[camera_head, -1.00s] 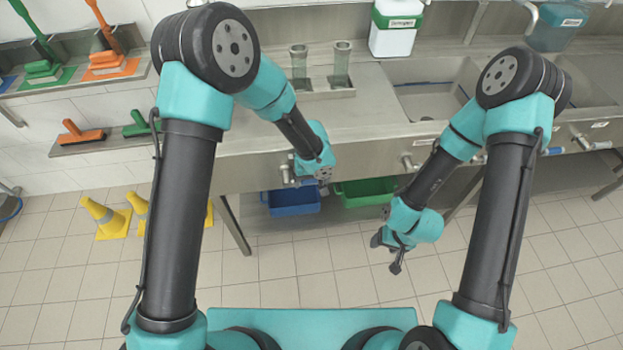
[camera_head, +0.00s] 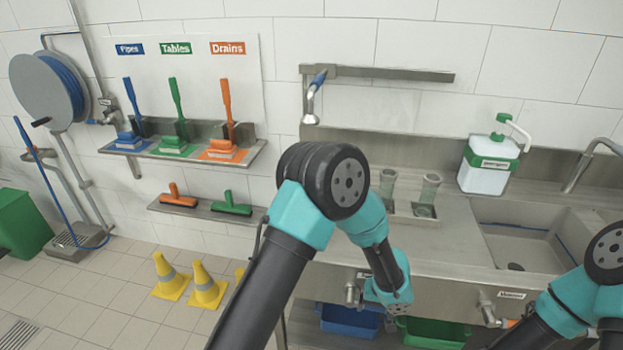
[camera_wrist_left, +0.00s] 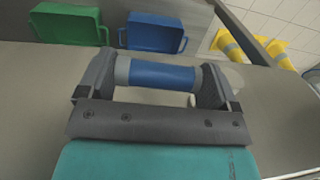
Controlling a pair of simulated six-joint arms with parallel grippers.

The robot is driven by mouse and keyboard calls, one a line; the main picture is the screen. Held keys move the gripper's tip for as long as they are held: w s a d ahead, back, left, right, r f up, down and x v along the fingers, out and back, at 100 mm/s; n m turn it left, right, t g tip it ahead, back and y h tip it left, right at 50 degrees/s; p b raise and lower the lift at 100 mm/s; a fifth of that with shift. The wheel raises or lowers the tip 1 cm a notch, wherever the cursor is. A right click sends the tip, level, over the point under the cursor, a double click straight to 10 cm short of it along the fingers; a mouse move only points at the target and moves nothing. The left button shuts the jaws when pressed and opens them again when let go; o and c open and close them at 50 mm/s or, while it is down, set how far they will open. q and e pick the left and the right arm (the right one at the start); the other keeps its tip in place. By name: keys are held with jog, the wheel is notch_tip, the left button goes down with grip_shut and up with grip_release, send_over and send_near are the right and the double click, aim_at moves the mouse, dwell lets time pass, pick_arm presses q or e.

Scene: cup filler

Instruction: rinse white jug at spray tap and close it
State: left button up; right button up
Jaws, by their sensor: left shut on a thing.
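The spray tap (camera_head: 312,100), with a blue grip and a round head, hangs from the wall rail above the counter. My left gripper (camera_head: 398,308) is low at the counter's front edge, next to a metal valve fitting (camera_head: 352,292). In the left wrist view it is shut on a blue-sleeved handle with grey ends (camera_wrist_left: 162,75), which lies across between the fingers. What the handle joins to is hidden.
A steel sink (camera_head: 530,245) and a white detergent canister (camera_head: 487,168) are at right. Glass cylinders (camera_head: 428,190) stand on the counter. Blue (camera_head: 350,320) and green (camera_head: 435,332) bins are below. Brushes fill the left shelf (camera_head: 190,150); yellow cones (camera_head: 207,287) stand on the floor.

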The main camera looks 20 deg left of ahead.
pick_arm(q)
jog(key=shift+f+y, duration=0.85)
jog(key=shift+y, duration=0.45)
jog(key=shift+a+f+y, duration=0.1)
jog(key=shift+f+y, duration=0.25)
jog(key=shift+y, duration=0.25)
dwell(1.2)
jog(key=shift+r+h, duration=1.15)
jog(key=shift+h, duration=0.65)
jog(key=shift+r+h, duration=0.55)
jog(key=shift+h, duration=0.25)
